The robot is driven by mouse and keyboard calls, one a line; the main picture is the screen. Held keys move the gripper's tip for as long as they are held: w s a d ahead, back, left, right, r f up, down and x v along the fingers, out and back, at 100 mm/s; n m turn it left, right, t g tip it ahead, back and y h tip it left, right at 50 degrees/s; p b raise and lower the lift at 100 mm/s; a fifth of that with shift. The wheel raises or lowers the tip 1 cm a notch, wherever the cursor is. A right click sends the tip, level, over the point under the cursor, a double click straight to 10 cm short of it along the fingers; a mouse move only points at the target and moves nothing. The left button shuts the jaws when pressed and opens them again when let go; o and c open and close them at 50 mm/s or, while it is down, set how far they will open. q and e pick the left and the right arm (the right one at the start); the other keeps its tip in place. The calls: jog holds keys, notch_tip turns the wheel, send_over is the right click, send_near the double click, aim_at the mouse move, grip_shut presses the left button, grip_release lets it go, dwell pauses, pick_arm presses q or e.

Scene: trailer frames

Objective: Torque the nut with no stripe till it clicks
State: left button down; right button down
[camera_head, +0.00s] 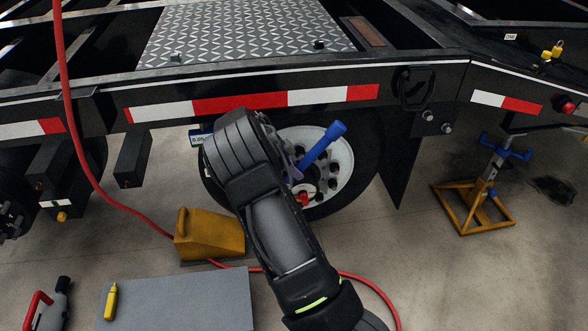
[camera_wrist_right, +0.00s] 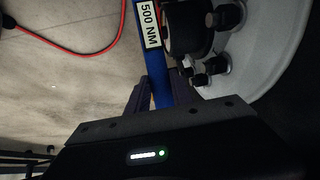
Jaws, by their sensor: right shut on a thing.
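My right gripper (camera_head: 296,166) is in front of the trailer wheel (camera_head: 344,160). In the right wrist view its fingers (camera_wrist_right: 160,92) are shut on a blue torque wrench (camera_wrist_right: 163,98) with a white "500 NM" label. In the head view the blue wrench (camera_head: 318,148) slants up to the right across the white rim, ending in a thick blue end. Dark wheel nuts (camera_head: 333,182) show right of the hub; several nuts (camera_wrist_right: 216,66) also show in the right wrist view. My arm hides the wheel's left part. I cannot make out stripes, or whether the wrench sits on a nut.
A yellow wheel chock (camera_head: 210,236) stands left of my arm. A red hose (camera_head: 92,172) hangs down and runs across the floor. A grey board (camera_head: 180,300) carries a yellow marker (camera_head: 111,301). A yellow jack stand (camera_head: 474,200) is at right. The trailer frame (camera_head: 440,68) overhangs the wheel.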

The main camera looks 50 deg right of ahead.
jog(key=shift+s+d+f, duration=0.1)
jog(key=shift+d, duration=0.05)
jog(key=shift+s+d+f+t+y, duration=0.2)
jog(key=shift+t+y, duration=0.1)
jog(key=shift+y, duration=0.1)
jog(key=shift+s+d+f+b, duration=0.1)
jog(key=shift+d+b, duration=0.05)
jog(key=shift+b, duration=0.15)
dwell(0.3)
jog(key=shift+s+d+f, duration=0.1)
jog(key=shift+d+f, duration=0.05)
jog(key=shift+f, duration=0.1)
dwell(0.3)
